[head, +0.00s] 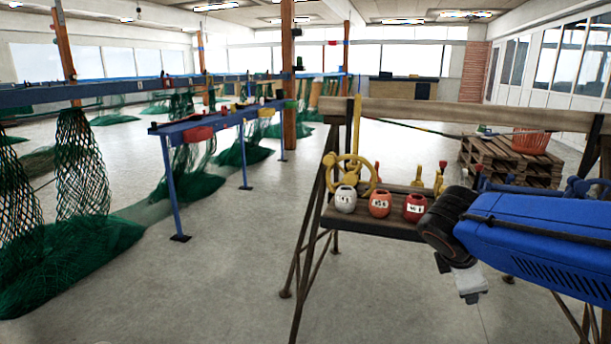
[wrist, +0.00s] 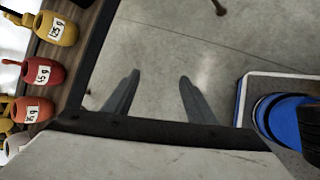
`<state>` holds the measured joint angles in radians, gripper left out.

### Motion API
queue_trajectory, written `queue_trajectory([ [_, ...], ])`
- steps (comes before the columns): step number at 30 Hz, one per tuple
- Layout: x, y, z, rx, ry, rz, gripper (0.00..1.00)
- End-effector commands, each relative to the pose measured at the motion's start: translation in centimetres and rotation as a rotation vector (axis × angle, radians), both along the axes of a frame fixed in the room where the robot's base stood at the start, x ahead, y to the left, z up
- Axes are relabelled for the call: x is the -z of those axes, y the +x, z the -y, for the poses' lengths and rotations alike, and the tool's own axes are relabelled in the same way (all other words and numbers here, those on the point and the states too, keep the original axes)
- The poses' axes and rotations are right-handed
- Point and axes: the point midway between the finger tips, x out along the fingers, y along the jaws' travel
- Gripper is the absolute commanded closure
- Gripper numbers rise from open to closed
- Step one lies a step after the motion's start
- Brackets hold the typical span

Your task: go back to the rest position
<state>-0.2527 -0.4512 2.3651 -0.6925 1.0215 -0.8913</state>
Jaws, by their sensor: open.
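My gripper (head: 472,296) hangs at the right in the head view, in front of and to the right of the wooden shelf. In the wrist view its two fingers (wrist: 158,88) are apart, with only bare grey floor between and beyond them. It is open and empty. My blue arm fills the right side of the head view.
A shelf (head: 375,225) on a wooden trestle holds a white pot (head: 345,199), an orange-red pot (head: 380,203) and a red pot (head: 415,207). A yellow pot (wrist: 56,28) shows in the wrist view. Pallets (head: 510,165) stand behind.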

Motion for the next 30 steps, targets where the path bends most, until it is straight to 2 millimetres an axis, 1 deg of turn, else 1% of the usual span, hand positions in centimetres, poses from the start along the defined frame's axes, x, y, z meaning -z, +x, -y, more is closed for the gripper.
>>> queue_trajectory([
  [1, 0.6, -1.8, 0.3, 0.107, 0.092, 0.04, 0.49],
  [6, 2.7, -7.1, -0.6, 0.501, 0.427, 0.172, 0.49],
  [9, 3.7, -9.7, -1.7, 0.733, 0.613, 0.236, 0.49],
  [12, 4.4, -11.6, -2.9, 0.934, 0.77, 0.283, 0.49],
  [15, 4.8, -12.8, -3.9, 1.087, 0.887, 0.314, 0.49],
  [19, 5.1, -13.5, -4.7, 1.2, 0.972, 0.33, 0.49],
  [23, 5.2, -13.7, -5.0, 1.232, 0.993, 0.334, 0.49],
  [30, 5.2, -13.7, -5.0, 1.229, 0.992, 0.334, 0.49],
])
